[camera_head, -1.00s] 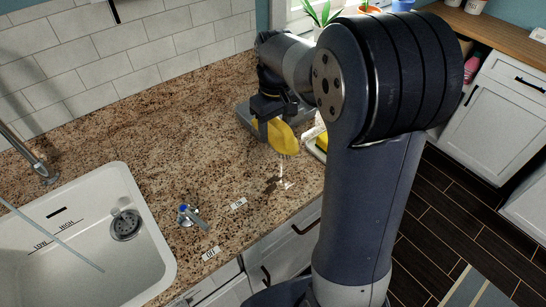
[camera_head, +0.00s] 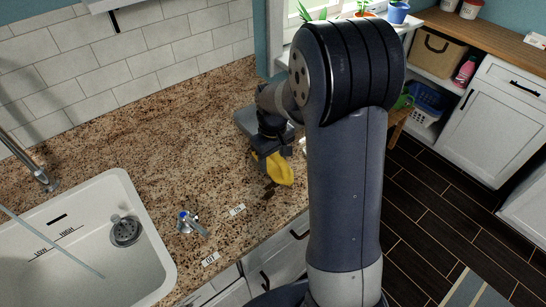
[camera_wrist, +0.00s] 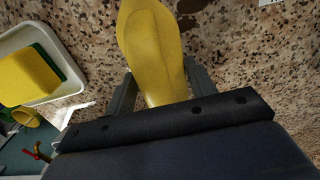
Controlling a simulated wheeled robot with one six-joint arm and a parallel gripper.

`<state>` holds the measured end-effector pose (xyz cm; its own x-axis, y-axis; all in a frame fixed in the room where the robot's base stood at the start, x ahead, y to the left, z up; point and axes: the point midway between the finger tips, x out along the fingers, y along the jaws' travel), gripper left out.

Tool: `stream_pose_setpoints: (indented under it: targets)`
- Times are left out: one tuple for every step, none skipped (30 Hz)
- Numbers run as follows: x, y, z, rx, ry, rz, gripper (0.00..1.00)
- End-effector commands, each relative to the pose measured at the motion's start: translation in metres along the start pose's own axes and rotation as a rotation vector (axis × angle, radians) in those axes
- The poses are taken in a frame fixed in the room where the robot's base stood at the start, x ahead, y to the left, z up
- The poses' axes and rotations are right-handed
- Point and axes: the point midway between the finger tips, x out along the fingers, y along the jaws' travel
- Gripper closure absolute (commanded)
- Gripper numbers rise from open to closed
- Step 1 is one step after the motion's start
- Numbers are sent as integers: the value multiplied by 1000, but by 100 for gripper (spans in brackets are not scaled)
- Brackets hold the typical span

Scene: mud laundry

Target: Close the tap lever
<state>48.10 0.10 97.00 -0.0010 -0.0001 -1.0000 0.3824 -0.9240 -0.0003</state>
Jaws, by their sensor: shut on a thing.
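The tap lever (camera_head: 196,226) is a small grey handle with a blue cap, on the counter right of the white sink (camera_head: 150,262). It points toward the lower right, between two small white labels (camera_head: 238,209) (camera_head: 210,259). A thin pale streak, perhaps water, runs into the sink. My gripper (camera_head: 266,150) is shut on a yellow, smooth, elongated object (camera_head: 280,170), held over the counter right of and behind the lever, well apart from it. In the wrist view the yellow object (camera_wrist: 152,45) sits between both fingers. The lever does not show in the wrist view.
The speckled counter (camera_head: 150,130) is clear between my gripper and the lever. In the wrist view, a white tray (camera_wrist: 68,75) holds a yellow block (camera_wrist: 25,75) with a green edge.

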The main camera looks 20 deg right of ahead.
Motion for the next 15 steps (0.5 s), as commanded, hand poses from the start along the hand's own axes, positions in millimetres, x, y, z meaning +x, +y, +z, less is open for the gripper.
stream_pose_setpoints:
  targets:
    - [1, 0, 0, 0, 1, 0, 77]
    - [1, 0, 0, 0, 1, 0, 77]
    - [1, 0, 0, 0, 1, 1, 77]
    - [1, 0, 0, 0, 1, 1, 77]
    - [1, 0, 0, 0, 1, 0, 77]
    - [1, 0, 0, 0, 1, 0, 77]
    - [1, 0, 0, 0, 1, 0, 77]
    - [2, 0, 0, 0, 1, 0, 77]
    - [3, 0, 0, 0, 1, 0, 77]
    - [5, 0, 0, 0, 1, 0, 77]
    - [6, 0, 0, 0, 1, 0, 77]
    - [5, 0, 0, 0, 1, 0, 46]
    - [5, 0, 0, 0, 1, 0, 43]
    - [4, 0, 0, 0, 1, 0, 41]
    - [4, 0, 0, 0, 1, 0, 38]
